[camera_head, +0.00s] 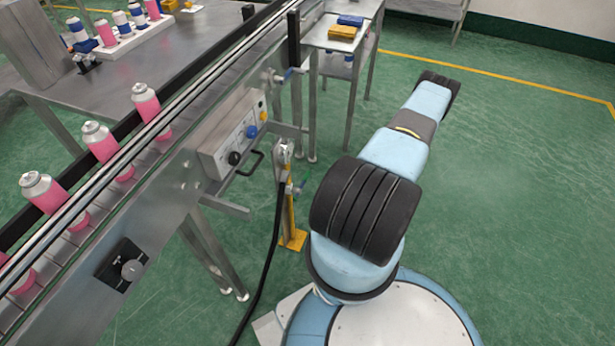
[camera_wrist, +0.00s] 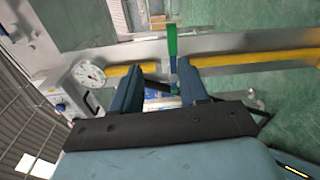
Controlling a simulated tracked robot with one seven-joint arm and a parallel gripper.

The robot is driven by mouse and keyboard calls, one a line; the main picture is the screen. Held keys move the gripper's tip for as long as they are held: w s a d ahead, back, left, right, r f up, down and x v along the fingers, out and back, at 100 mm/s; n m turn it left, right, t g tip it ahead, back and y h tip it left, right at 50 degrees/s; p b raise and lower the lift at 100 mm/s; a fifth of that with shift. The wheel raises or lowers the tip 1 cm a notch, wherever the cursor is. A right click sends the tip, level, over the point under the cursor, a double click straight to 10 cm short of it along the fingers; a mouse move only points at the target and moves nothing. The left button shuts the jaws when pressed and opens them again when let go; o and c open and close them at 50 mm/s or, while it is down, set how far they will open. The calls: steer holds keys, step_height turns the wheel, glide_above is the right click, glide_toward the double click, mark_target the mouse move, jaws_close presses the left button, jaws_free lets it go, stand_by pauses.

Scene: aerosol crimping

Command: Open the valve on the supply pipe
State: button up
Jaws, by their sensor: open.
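In the wrist view my gripper (camera_wrist: 159,72) is open, with its two blue fingers apart and nothing clearly held between them. A green lever-like handle (camera_wrist: 172,42) stands just beyond the fingertips, nearer the right finger; I cannot tell whether it touches. A yellow post or pipe (camera_wrist: 235,60) runs across behind it. A round white gauge (camera_wrist: 88,74) is left of the fingers. My gripper is not visible there.
The conveyor (camera_head: 160,190) carries pink cans (camera_head: 101,143) on the left. A control box (camera_head: 232,135) and a black hose (camera_head: 265,275) are close to the stand. A side table (camera_head: 335,38) is behind. Green floor is clear on the right.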

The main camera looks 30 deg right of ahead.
mark_target(306, 175)
steer(key=shift+m+t+h, duration=0.5)
steer(key=shift+m, duration=0.3)
steer(key=x, duration=0.4)
steer(key=f+x, duration=0.1)
steer(key=x, duration=0.3)
steer(key=a+f+x, duration=0.1)
steer(key=x, duration=0.4)
steer(key=shift+s+f, duration=0.25)
steer(key=shift+s, duration=0.1)
jaws_close()
steer(key=shift+d, duration=0.4)
steer(key=shift+a, duration=0.15)
